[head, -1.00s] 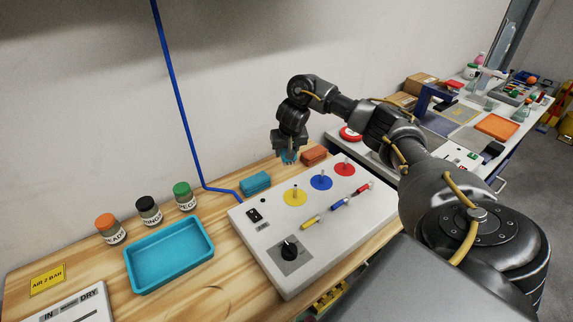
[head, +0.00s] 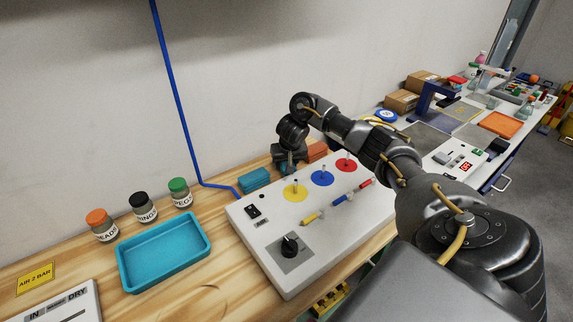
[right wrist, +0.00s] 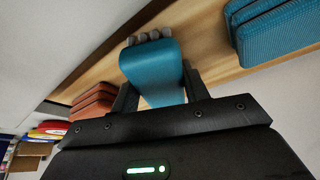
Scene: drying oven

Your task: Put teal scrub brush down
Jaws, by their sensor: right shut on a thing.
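The teal scrub brush (right wrist: 152,68) is between the two fingers of my right gripper (right wrist: 157,84), which is shut on it. Its grey bristle tufts show at the far end in the right wrist view. In the head view my right gripper (head: 290,160) is low over the back of the wooden bench, between a teal block stack (head: 254,178) and an orange block stack (head: 317,151). The brush is mostly hidden there by the gripper. I cannot tell whether the bristles touch the bench. My left gripper is not in view.
A white control panel (head: 262,250) with coloured discs and knobs stands just in front of my right gripper. A teal tray (head: 163,252) and several lidded jars (head: 143,208) are on the left. A blue hose (head: 181,120) runs down the wall.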

